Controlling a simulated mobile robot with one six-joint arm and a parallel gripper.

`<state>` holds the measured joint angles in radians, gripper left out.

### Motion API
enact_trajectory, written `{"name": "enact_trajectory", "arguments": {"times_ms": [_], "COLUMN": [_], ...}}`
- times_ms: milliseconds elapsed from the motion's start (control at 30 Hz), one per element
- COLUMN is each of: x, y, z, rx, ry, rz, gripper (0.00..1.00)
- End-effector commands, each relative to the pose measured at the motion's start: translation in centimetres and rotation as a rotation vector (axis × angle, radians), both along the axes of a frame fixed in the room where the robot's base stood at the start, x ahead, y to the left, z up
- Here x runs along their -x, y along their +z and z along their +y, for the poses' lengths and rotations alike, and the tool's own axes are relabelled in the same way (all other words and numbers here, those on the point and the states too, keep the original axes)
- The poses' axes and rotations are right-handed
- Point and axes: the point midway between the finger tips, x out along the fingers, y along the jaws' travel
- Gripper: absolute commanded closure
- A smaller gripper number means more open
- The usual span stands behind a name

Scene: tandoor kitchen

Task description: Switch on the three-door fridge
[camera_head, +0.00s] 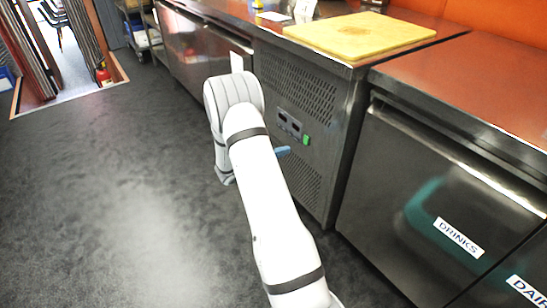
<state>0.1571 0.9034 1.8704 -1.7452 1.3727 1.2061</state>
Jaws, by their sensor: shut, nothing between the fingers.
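A stainless steel under-counter fridge (223,56) runs back along the right wall, with doors on its far part. Its near end is a perforated panel (300,85) with a small control panel (287,122) holding dark displays. A lit green switch (306,140) sits at the lower right of that control panel. My gripper (284,151) shows only as a blue tip beyond my white arm, just below and left of the green switch. It looks shut and empty, and I cannot tell whether it touches the panel. My arm hides the rest of the gripper and part of the fridge front.
A second steel unit with a door labelled DRINKS (458,236) stands at near right. A yellow cutting board (360,36) lies on the counter above the panel. The dark floor (110,190) on the left is clear. A fire extinguisher (103,75) stands by the far doorway.

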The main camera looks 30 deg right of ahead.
Motion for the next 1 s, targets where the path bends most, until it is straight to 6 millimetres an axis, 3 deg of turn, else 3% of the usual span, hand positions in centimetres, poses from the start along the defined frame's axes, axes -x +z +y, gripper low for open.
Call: {"name": "enact_trajectory", "arguments": {"times_ms": [200,400,1000], "x": [-0.3,-0.5,-0.6], "y": [-0.8,-1.0,-1.2], "z": [-4.4,-6.7,-7.5], "rx": [0.001,0.0,0.001], "ry": [-0.003,0.0,0.001], "rz": [-0.002,0.0,-0.001], "gripper": [1.0,1.0,1.0]}}
